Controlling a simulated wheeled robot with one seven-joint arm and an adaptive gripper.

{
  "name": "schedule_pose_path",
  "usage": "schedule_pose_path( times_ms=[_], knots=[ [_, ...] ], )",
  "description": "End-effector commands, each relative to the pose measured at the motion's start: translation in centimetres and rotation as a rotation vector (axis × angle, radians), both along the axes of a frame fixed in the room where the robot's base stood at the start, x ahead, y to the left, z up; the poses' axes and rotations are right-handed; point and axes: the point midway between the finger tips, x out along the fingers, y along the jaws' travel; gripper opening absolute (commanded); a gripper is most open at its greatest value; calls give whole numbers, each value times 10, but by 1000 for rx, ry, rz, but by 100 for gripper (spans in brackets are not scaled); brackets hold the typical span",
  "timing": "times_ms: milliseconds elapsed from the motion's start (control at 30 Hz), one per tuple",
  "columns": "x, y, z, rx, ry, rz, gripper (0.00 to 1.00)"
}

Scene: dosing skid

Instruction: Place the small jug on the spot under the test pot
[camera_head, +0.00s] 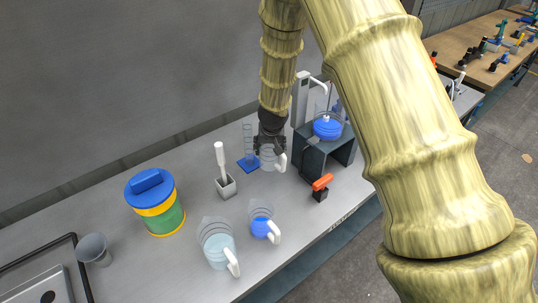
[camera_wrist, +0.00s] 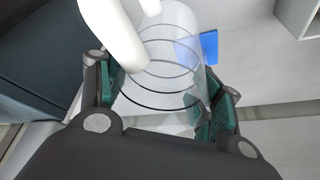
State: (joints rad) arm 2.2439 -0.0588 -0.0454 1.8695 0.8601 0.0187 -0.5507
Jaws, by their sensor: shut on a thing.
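My gripper (camera_head: 270,146) is shut on a clear small jug (camera_head: 269,160) with a white handle. In the wrist view, the green pads of the gripper (camera_wrist: 165,105) press on both sides of the clear jug (camera_wrist: 165,62), whose dark rings and white handle (camera_wrist: 118,38) show. The jug looks empty and is at the back of the bench, left of a dark grey stand (camera_head: 312,158). A clear pot with blue liquid (camera_head: 327,128), likely the test pot, is on top of the stand. I cannot make out a marked spot beneath it, or whether the jug touches the bench.
A measuring cylinder on a blue base (camera_head: 249,163) stands just left of the jug. An orange-handled valve (camera_head: 321,187) is in front of the stand. A white-handled tool in a holder (camera_head: 226,188), two jugs with liquid (camera_head: 218,250) (camera_head: 261,226) and a blue-lidded canister (camera_head: 156,203) stand leftward.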

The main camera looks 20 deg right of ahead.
Motion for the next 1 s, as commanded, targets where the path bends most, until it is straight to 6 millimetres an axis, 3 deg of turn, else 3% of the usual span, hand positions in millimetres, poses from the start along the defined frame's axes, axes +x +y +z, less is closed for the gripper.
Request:
schedule_pose_path(
  times_ms=[267, 600, 867, 900, 1000],
  knots=[
    [1, 1, -12, 1, 0, 1, 14],
    [1, 1, -46, 2, 1, 2, 14],
    [1, 1, -50, 1, 0, 1, 14],
    [0, 1, -50, 1, 0, 1, 73],
    [0, 1, -50, 1, 0, 1, 90]
  ],
)
